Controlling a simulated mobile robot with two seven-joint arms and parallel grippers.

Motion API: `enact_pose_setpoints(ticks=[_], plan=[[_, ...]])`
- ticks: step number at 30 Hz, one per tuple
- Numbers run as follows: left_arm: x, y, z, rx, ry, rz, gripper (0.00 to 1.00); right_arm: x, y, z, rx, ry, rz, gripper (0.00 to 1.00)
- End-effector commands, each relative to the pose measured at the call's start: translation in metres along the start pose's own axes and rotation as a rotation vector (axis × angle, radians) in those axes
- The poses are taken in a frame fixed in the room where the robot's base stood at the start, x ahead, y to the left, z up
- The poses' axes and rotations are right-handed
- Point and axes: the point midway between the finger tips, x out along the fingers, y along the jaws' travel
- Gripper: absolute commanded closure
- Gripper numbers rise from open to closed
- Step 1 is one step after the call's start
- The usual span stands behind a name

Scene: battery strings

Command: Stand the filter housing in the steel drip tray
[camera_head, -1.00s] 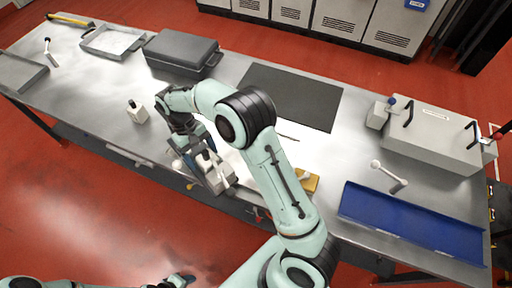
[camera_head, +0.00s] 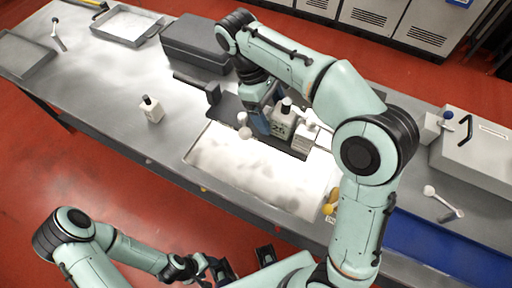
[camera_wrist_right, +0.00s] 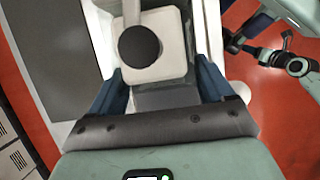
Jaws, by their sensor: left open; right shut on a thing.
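My right gripper (camera_head: 268,112) is shut on a pale boxy housing with a black round cap (camera_head: 283,122), which I take as the filter housing. It is held over the table's middle, near the dark mat. In the right wrist view, the housing (camera_wrist_right: 170,66) sits between the blue fingers (camera_wrist_right: 160,95), its cap toward the camera. The arm hides part of the surroundings. A shallow steel tray (camera_head: 152,34) lies at the back left and looks empty; I take it as the drip tray. My left gripper (camera_head: 238,268) is open and empty, low in front of the table.
A dark grey case (camera_head: 195,42) stands beside the steel tray. A small white black-capped bottle (camera_head: 151,109) stands left of a pale, smudged panel (camera_head: 240,165). A grey tray (camera_head: 22,62) lies far left. A blue tray (camera_head: 430,245) and grey box (camera_head: 475,150) are at right.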

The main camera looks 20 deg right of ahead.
Motion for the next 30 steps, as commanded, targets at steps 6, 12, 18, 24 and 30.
enact_pose_setpoints(ticks=[6,12,18,24,30], plan=[[0.011,-0.005,0.003,-0.002,-0.006,-0.002,0.38,0.016,-0.002,0.0,-0.027,-0.005,0.012,0.89],[0.022,-0.01,0.005,-0.004,-0.011,-0.004,0.38,0.06,-0.002,-0.018,-0.026,-0.006,0.011,0.89],[0.031,-0.013,0.007,-0.005,-0.014,-0.005,0.38,0.1,-0.002,-0.035,-0.024,-0.004,0.011,0.89],[0.034,-0.015,0.007,-0.006,-0.016,-0.005,0.38,0.123,-0.001,-0.045,-0.023,-0.002,0.012,0.89],[0.036,-0.015,0.007,-0.006,-0.016,-0.005,0.38,0.135,-0.001,-0.05,-0.023,-0.002,0.012,0.89]])
